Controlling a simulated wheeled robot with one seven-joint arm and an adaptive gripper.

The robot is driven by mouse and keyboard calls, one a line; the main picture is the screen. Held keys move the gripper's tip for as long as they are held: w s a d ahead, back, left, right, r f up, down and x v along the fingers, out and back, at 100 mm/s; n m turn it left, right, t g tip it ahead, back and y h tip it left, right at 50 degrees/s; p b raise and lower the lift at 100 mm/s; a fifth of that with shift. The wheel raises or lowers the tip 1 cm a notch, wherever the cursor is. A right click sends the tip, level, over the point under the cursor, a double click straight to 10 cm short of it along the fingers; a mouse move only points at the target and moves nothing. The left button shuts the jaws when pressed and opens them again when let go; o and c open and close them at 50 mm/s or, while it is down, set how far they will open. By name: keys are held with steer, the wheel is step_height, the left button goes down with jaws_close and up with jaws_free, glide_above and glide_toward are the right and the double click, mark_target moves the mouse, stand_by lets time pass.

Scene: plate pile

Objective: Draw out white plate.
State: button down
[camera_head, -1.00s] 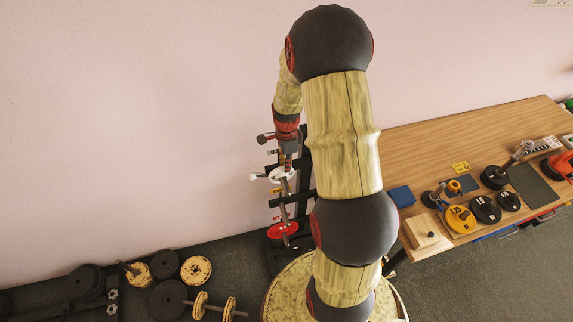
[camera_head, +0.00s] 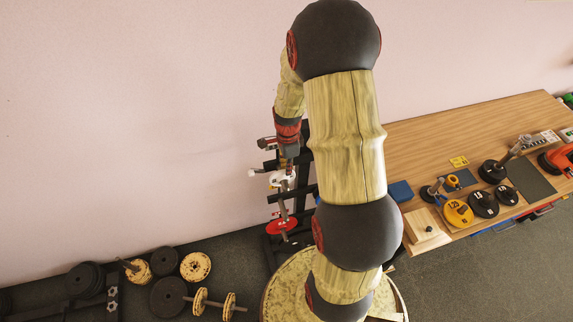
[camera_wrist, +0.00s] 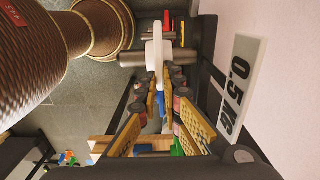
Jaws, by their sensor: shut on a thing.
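The white plate (camera_wrist: 158,52) shows nearly edge-on in the wrist view, between the tips of my gripper (camera_wrist: 164,80). The two yellow-black fingers are closed on its rim. A grey metal bar (camera_wrist: 184,57) shows on both sides of the plate, in line with its middle. In the head view my gripper (camera_head: 288,163) points down at the white plate (camera_head: 283,181), beside the dark rack (camera_head: 304,145). The arm and gripper partly cover the plate there. A red plate (camera_head: 283,226) hangs lower on the rack.
A "0.5 KG" label (camera_wrist: 238,80) is close on the right in the wrist view. A wooden table (camera_head: 440,135) with weights stands to the right. Black and cream weights (camera_head: 195,267) lie at lower left. The pink wall is behind the rack.

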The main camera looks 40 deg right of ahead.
steer(key=s+a, duration=0.4)
steer(key=s, duration=0.5)
steer(key=shift+s+a, duration=0.4)
stand_by(1.4)
